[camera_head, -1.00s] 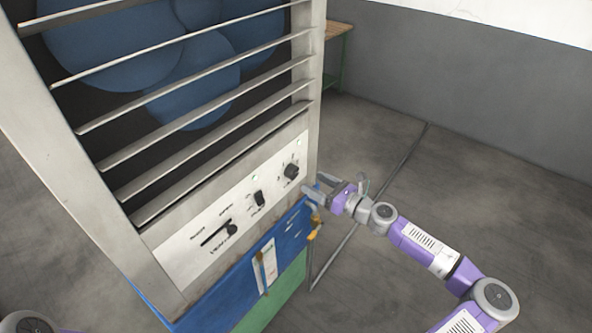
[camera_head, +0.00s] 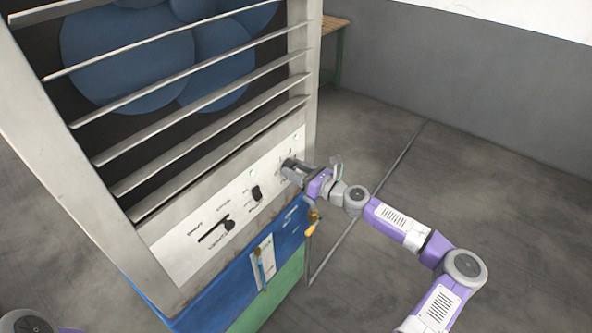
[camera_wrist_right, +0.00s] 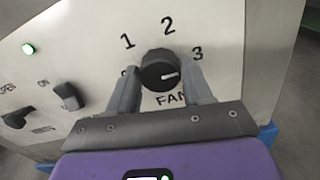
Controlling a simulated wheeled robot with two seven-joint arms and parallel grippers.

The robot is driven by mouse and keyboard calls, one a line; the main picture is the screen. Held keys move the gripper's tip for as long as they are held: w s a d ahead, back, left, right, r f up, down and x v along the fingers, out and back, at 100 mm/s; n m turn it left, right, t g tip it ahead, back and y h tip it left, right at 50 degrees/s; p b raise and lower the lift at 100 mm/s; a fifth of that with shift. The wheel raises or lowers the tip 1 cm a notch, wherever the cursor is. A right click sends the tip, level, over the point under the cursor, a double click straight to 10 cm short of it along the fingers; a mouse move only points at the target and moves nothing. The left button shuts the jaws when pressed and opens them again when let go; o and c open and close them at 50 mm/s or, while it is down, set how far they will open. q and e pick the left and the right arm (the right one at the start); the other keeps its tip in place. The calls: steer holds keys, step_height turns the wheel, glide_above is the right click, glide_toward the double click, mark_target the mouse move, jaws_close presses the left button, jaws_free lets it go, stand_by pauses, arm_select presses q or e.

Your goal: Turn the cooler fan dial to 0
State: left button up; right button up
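The fan dial (camera_wrist_right: 158,72) is a round black knob on the cooler's pale control panel (camera_wrist_right: 85,35). Its white mark points to the right, just below the direction of the 3. The numbers 1, 2 and 3 are readable; the 0 at the left is mostly hidden by a finger. My right gripper (camera_wrist_right: 160,84) is open, with one finger on each side of the dial; I cannot tell whether they touch it. In the head view my right gripper (camera_head: 293,171) is at the panel's right end and covers the dial. My left gripper is out of view.
A black switch (camera_head: 256,193) and a slider-like control (camera_head: 228,225) sit left of the dial. A green light (camera_wrist_right: 28,49) is lit on the panel. Metal slats (camera_head: 190,140) lie above, a blue and green base below. Floor at the right is open.

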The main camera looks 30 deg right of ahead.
steer(key=c, duration=0.5)
